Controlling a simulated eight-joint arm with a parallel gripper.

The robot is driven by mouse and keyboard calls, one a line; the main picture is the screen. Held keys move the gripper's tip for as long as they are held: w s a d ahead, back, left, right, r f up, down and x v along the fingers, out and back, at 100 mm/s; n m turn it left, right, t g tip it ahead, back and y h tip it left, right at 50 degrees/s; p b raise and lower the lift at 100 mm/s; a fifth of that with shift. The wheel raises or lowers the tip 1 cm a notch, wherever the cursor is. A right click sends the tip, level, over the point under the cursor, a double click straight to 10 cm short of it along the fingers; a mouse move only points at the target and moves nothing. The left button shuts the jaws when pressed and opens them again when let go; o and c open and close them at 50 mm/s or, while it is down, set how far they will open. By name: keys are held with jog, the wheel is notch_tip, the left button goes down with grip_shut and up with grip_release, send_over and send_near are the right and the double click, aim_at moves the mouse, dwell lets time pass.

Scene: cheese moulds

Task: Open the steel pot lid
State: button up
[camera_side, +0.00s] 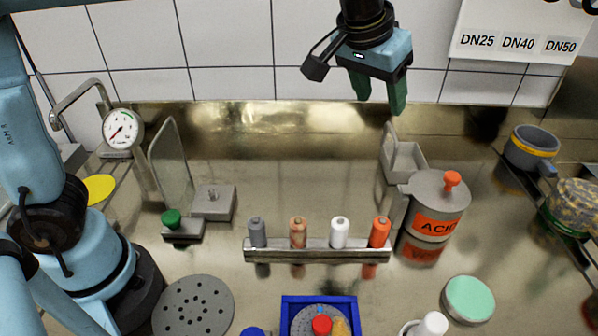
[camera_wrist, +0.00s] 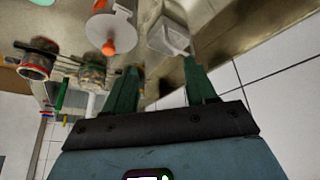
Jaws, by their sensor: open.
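The steel pot (camera_side: 418,218) stands right of centre in the side view, with an orange label reading "ACID", partly cut off. Its grey lid (camera_side: 428,187) appears seated on top and carries an orange knob (camera_side: 452,179). In the wrist view the lid (camera_wrist: 118,27) and orange knob (camera_wrist: 108,48) show at the top. My gripper (camera_side: 381,104) is open and empty, with green fingers pointing down. It is above and behind the pot in the side view, well apart from the knob. The fingers (camera_wrist: 158,76) also show in the wrist view.
An open pale box (camera_side: 408,160) stands just behind the pot. A rail (camera_side: 318,250) with several coloured pegs lies to its left. A green-topped round tin (camera_side: 469,298) sits in front. A shelf with a grey mug (camera_side: 532,148) is at right. The back-centre counter is clear.

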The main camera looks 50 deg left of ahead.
send_near(453, 176)
notch_tip(453, 176, up, 4)
jog(key=shift+g, duration=0.4)
jog(key=x, duration=1.2)
jog(key=shift+s+f, duration=0.25)
jog(key=shift+s, duration=0.1)
grip_shut()
